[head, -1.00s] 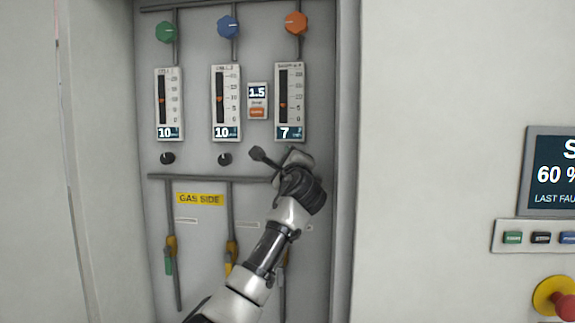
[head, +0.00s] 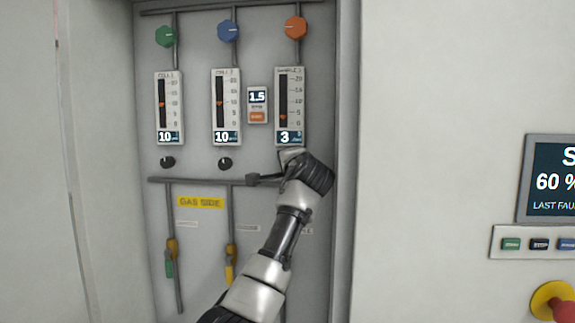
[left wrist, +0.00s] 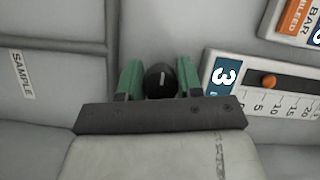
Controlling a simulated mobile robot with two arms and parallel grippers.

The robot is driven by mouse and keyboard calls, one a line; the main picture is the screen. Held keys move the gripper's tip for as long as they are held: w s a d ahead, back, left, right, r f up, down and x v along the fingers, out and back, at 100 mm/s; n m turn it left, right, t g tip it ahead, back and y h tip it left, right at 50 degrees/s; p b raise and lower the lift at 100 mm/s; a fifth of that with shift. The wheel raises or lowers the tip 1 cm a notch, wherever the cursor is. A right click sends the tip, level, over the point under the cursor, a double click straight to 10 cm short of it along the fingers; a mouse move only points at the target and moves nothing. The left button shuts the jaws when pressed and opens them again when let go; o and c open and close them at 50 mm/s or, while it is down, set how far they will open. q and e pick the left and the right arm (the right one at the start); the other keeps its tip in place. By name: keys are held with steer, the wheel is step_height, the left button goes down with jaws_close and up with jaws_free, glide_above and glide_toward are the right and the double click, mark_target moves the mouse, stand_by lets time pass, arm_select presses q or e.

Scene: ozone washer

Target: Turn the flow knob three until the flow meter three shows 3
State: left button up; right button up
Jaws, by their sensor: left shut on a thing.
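Flow meter three (head: 289,106), the rightmost of three gauges in the head view, reads 3 on its display, with its orange float low on the scale. It also shows in the left wrist view (left wrist: 225,76), reading 3. Flow knob three (left wrist: 160,79) is a small black knob with a white mark, just below that meter. In the head view my arm hides it. My left gripper (head: 290,160) is at the knob, its green fingers shut on either side of it in the left wrist view (left wrist: 161,82). My right gripper is not in view.
Two other flow meters (head: 169,108) (head: 227,107) read 10, each with a black knob (head: 168,162) (head: 225,164) below. A small 1.5 display (head: 257,97) sits beside meter three. Pipes (head: 200,181) run close below the knobs. The cabinet side wall (head: 347,160) is near on the right.

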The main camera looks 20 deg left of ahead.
arm_select(q)
steer(key=shift+n, duration=0.3)
steer(key=o, duration=0.9)
